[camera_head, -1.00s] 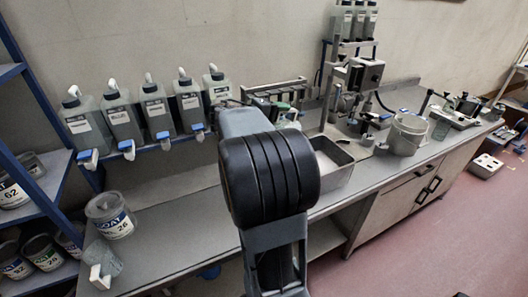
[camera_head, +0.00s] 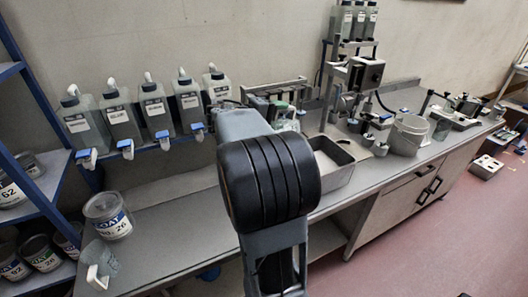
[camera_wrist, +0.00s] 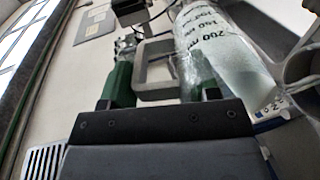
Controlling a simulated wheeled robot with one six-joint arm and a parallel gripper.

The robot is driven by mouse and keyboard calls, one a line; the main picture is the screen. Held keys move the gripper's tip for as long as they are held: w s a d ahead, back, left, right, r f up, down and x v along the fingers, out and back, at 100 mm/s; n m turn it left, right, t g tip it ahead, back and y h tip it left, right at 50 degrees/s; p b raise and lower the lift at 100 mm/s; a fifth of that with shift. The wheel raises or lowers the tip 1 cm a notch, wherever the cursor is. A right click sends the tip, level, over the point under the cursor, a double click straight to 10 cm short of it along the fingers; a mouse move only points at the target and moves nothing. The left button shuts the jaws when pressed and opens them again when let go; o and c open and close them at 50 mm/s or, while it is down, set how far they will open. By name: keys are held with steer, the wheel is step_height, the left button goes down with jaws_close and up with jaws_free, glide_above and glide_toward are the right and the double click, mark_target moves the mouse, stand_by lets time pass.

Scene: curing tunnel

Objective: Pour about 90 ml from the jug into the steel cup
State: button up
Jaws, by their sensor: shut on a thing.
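My gripper (camera_wrist: 162,88) has green fingers and is shut on a clear graduated jug (camera_wrist: 215,45), whose grey square handle (camera_wrist: 155,72) shows between and beyond the fingers. The jug's printed marks look slanted in the wrist view; its liquid level is unclear. In the head view, my arm covers the gripper, and only a clear greenish part of the jug (camera_head: 287,119) shows above the bench. A small grey cup (camera_head: 380,149) stands near the dispensing stand; I cannot tell for sure that it is the steel cup.
Labelled bottles (camera_head: 155,108) line the wall. The bench's left middle is clear.

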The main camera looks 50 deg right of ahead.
steer(key=shift+a+b, duration=0.25)
steer(key=shift+b, duration=0.3)
steer(key=shift+r, duration=0.15)
